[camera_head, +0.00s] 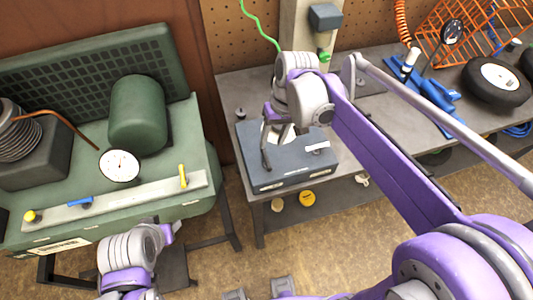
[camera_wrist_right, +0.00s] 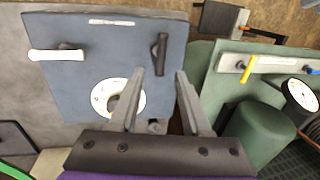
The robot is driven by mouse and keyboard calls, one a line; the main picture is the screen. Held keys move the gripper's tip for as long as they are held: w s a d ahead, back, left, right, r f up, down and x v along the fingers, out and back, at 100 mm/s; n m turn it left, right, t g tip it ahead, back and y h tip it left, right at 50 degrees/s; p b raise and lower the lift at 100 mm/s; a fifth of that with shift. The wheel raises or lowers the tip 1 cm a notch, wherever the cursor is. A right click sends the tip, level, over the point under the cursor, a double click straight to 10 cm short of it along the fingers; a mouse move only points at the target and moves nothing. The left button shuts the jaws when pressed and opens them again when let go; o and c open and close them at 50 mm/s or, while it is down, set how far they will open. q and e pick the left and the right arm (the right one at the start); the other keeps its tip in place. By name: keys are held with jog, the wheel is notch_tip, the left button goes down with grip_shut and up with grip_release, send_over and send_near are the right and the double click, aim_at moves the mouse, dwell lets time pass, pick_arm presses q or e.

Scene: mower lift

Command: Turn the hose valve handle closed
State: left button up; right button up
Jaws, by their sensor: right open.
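On the green compressor (camera_head: 164,115) at left, a pale bar (camera_head: 130,200) carries a blue lever (camera_head: 80,203), an upright yellow handle (camera_head: 183,176) and a yellow knob (camera_head: 32,216). The yellow handle also shows in the right wrist view (camera_wrist_right: 248,69). A blue-grey box (camera_head: 255,181) on the bench has a white handle (camera_wrist_right: 56,55) and a black handle (camera_wrist_right: 159,52). I cannot tell which one is the hose valve handle. My right gripper (camera_wrist_right: 160,84) is open and empty over the box, its fingertips near the black handle. My left arm's wrist (camera_head: 130,250) is low; its fingers are unclear.
A round white gauge (camera_head: 119,166) sits on the compressor. On the bench stand an orange wire basket (camera_head: 460,35) and a black wheel (camera_head: 497,82). A green hose (camera_head: 258,28) hangs at the pegboard. Bare bench top lies right of the box.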

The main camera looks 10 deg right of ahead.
aim_at(266, 157)
jog(key=f, duration=0.2)
jog(key=a+f, duration=0.1)
jog(key=f, duration=0.4)
jog(key=shift+a, duration=0.25)
grip_shut()
